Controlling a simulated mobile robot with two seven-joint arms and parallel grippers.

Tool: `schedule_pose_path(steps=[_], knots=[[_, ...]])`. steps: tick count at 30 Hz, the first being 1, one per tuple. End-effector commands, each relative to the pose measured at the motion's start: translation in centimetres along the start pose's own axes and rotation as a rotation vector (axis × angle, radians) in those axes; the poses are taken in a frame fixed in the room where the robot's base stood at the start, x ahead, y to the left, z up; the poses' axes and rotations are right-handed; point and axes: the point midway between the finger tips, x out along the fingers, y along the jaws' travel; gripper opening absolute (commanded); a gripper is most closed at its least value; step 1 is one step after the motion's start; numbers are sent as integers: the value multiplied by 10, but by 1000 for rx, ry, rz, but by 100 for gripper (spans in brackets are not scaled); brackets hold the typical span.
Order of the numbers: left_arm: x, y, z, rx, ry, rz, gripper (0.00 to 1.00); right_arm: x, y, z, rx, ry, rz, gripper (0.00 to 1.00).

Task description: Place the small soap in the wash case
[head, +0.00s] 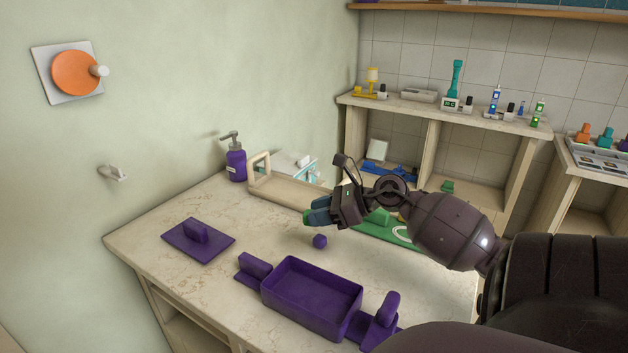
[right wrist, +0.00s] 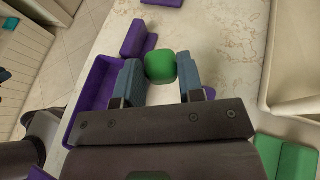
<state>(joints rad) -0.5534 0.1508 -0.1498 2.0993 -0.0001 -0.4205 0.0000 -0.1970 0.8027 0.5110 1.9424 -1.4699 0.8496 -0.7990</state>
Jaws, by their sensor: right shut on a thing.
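My right gripper (head: 312,215) is shut on a small green rounded soap (right wrist: 160,67), which sits between the two fingertips in the right wrist view. In the head view only a bit of green shows at the fingertips. The gripper is above the counter, behind the open purple wash case (head: 290,296). The case's wall also shows left of the fingers in the right wrist view (right wrist: 88,92). The case looks empty in the head view. A purple lid-like plate with a handle (head: 198,240) lies flat at the left. My left gripper is not in view.
Purple blocks flank the case. A beige tray with a handle (head: 290,193) and a purple pump bottle (head: 236,160) stand at the back. Green items lie under my right arm. The counter's left side has bare room.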

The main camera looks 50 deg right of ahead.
Motion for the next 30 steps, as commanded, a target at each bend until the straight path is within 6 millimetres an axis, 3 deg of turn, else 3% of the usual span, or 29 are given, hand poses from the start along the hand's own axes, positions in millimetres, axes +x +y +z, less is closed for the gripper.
schedule_pose_path(steps=[3, 9, 17, 24, 30], knots=[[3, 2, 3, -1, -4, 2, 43, 12, 0, -27, 7, 1, 0, 13], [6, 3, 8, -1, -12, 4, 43, 26, 0, -61, 5, 2, 1, 13], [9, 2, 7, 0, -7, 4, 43, 32, 0, -77, 2, 0, 0, 13], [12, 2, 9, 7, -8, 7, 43, 45, 0, -107, 4, 1, 0, 13], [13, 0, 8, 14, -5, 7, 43, 47, 0, -112, 0, -1, 0, 13]])
